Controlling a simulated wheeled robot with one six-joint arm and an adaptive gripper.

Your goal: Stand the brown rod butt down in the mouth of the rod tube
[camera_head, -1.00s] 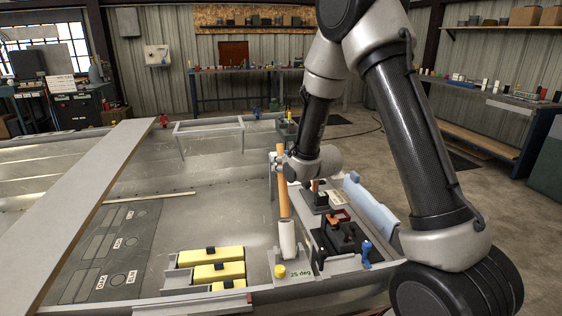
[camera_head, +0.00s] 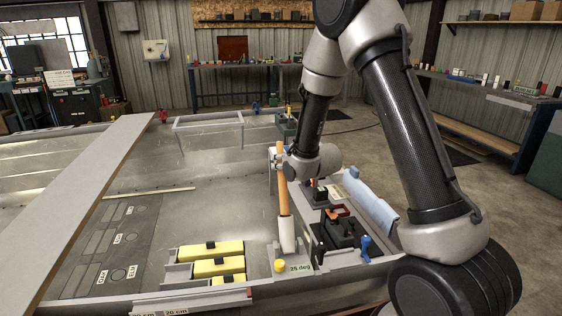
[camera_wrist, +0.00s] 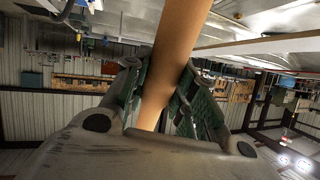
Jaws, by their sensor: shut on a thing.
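The brown rod (camera_head: 283,190) stands nearly upright, leaning slightly, at the front of the metal hull. My gripper (camera_head: 279,160) is shut on its upper part. In the wrist view the rod (camera_wrist: 180,40) runs between the green-padded fingers of my gripper (camera_wrist: 168,75). The rod tube (camera_head: 288,236) is a short white cylinder on a grey base. The rod's lower end meets the tube's top in the head view. How deep it sits inside is hidden by the tube wall.
Yellow blocks (camera_head: 217,267) lie in a grey rack left of the tube. A "25 deg" label (camera_head: 300,267) and yellow knob (camera_head: 279,265) are at its base. A black tool tray (camera_head: 340,232) with a blue-handled item is close on the right. A long plank (camera_head: 80,195) crosses the left side.

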